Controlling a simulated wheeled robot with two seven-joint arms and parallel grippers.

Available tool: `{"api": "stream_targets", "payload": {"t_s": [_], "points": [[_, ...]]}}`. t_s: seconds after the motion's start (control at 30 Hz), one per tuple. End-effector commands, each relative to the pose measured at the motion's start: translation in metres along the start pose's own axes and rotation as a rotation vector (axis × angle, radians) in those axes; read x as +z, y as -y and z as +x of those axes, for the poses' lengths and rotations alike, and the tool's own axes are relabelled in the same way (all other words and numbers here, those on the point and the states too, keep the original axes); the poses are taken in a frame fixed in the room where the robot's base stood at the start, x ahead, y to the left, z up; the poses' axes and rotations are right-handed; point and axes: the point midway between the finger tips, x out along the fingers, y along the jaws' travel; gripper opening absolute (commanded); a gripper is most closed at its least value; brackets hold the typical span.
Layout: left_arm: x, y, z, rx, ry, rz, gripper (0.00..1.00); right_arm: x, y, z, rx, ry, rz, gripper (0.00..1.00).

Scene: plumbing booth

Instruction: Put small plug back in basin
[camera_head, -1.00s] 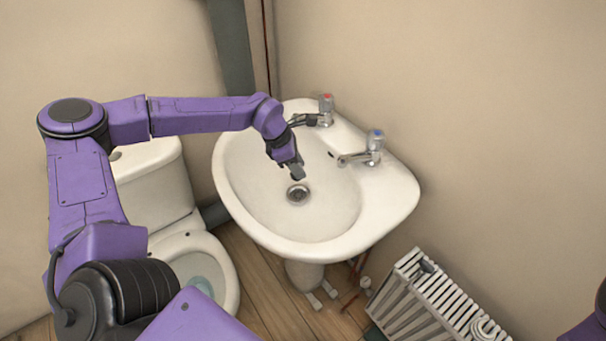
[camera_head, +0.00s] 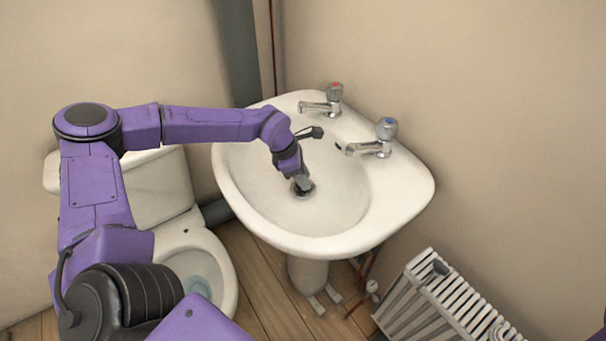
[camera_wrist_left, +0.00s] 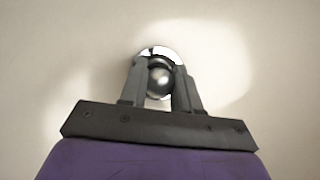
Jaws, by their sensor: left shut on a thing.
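The white basin (camera_head: 240,168) hangs on the wall in the head view. My left gripper (camera_head: 304,188) reaches down into the bowl, its fingertips at the drain (camera_head: 305,195). In the left wrist view my left gripper (camera_wrist_left: 160,75) is shut on the small plug (camera_wrist_left: 158,78), a shiny dark metal piece between the fingers. The bright drain ring (camera_wrist_left: 158,52) shows just behind the plug. I cannot tell whether the plug sits in the drain hole or just above it. My right gripper is not in view.
A red-topped tap (camera_head: 325,103) and a blue-topped tap (camera_head: 375,142) stand on the basin's back ledge, near my left wrist. A toilet (camera_head: 190,250) is at the left. A white radiator (camera_head: 425,295) stands at the lower right.

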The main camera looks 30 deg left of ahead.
Motion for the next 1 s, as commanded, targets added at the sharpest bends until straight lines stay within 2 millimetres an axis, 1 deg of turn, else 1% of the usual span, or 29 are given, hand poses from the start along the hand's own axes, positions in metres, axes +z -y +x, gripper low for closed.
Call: {"api": "stream_targets", "payload": {"t_s": [0.03,0.1,0.33,0.37,0.4,0.43,0.67,0.77,0.87,1.0], "points": [[-0.002,0.0,0.004,0.0,0.0,0.0,0.0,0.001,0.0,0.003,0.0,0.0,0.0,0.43],[-0.002,0.0,0.006,0.0,0.0,0.0,0.0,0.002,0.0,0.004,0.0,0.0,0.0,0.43],[-0.002,0.0,0.005,0.0,0.0,0.0,0.0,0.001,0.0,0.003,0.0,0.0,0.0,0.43],[-0.002,0.0,0.005,0.0,0.0,0.0,0.38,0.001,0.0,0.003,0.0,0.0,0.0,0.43],[-0.002,0.0,0.005,0.0,0.0,0.0,0.51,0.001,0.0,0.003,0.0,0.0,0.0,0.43],[-0.002,0.0,0.005,0.0,0.0,0.0,0.61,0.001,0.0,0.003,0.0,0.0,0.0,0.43],[-0.002,0.0,0.005,0.0,0.0,0.0,0.61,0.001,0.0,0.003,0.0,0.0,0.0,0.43],[-0.002,-0.001,0.001,0.002,0.001,0.0,0.61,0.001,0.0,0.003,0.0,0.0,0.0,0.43],[-0.001,-0.002,-0.015,0.004,0.004,-0.002,0.61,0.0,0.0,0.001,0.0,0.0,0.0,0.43],[-0.001,-0.001,-0.05,0.005,0.006,-0.002,0.61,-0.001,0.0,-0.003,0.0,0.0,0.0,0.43]]}}
